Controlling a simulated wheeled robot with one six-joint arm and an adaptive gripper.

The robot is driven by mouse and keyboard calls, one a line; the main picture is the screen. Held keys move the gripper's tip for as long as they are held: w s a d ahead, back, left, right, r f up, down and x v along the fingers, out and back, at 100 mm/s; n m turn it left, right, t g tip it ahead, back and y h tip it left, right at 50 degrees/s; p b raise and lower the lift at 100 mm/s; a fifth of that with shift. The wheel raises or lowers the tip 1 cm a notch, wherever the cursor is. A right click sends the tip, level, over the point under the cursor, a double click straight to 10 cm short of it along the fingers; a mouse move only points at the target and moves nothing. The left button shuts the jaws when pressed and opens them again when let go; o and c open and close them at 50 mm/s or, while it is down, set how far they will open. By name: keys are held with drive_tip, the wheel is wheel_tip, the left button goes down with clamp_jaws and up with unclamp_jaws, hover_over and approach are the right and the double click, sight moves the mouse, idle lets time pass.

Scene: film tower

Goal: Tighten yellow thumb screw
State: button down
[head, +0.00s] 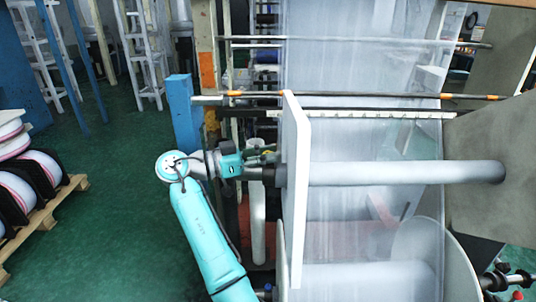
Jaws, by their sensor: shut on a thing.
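My gripper (268,153) is at the left side of the film tower, just left of the upright white plate (297,195). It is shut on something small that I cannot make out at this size. The yellow thumb screw does not show clearly; the dark jaws and the machine parts around them may hide it. Just below the jaws is the dark left end (280,175) of a pale horizontal roller (405,173). I cannot tell whether the jaws touch that end.
A blue post (184,115) stands close behind my arm. A dark bar (360,95) with orange marks crosses above the gripper. Clear film (365,70) hangs right of the plate. A pallet (42,220) with rolls is at left. Green floor (110,190) between is free.

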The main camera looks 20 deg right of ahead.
idle(0.4)
drive_tip(key=c, duration=0.9)
unclamp_jaws()
drive_tip(key=a, duration=1.2)
drive_tip(key=shift+w+f, duration=0.1)
